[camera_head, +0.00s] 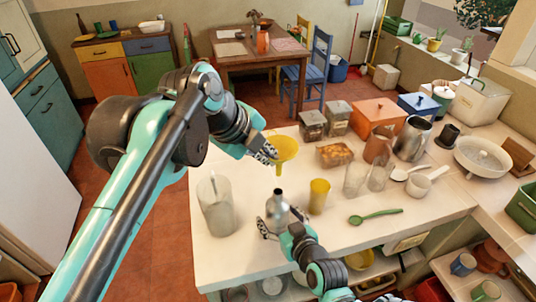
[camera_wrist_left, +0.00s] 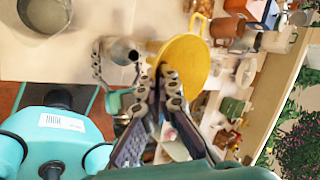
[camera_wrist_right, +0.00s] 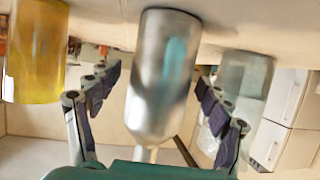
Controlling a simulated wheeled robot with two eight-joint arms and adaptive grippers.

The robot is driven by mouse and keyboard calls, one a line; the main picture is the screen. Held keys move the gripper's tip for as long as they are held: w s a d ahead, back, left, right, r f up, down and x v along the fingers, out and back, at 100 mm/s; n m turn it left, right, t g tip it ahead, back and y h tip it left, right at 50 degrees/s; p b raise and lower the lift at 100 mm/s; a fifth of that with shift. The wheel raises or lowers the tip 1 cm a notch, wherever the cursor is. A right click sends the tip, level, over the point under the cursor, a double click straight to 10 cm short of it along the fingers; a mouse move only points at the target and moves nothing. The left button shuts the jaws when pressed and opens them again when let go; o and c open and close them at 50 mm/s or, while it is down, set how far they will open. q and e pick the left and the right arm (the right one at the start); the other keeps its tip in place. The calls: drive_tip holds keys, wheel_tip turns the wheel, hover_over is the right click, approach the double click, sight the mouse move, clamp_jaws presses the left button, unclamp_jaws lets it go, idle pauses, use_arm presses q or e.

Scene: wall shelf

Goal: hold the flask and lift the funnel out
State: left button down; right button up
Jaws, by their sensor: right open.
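The yellow funnel (camera_head: 284,147) is in the air above the flask, its spout pointing down and apart from the flask's mouth. My left gripper (camera_head: 267,153) is shut on the funnel's rim; its fingertips (camera_wrist_left: 168,78) meet at the edge of the funnel (camera_wrist_left: 188,62) in the left wrist view. The silver metal flask (camera_head: 277,208) stands upright on the counter. My right gripper (camera_head: 283,224) is open around it, low down. In the right wrist view the flask (camera_wrist_right: 162,80) lies between the spread fingers (camera_wrist_right: 158,100), with gaps on both sides.
Clear glasses (camera_head: 355,178), a green spoon (camera_head: 376,215) and several canisters are farther right. The counter (camera_head: 240,255) is bare near its front left.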

drive_tip(key=v, duration=1.2)
idle(0.4)
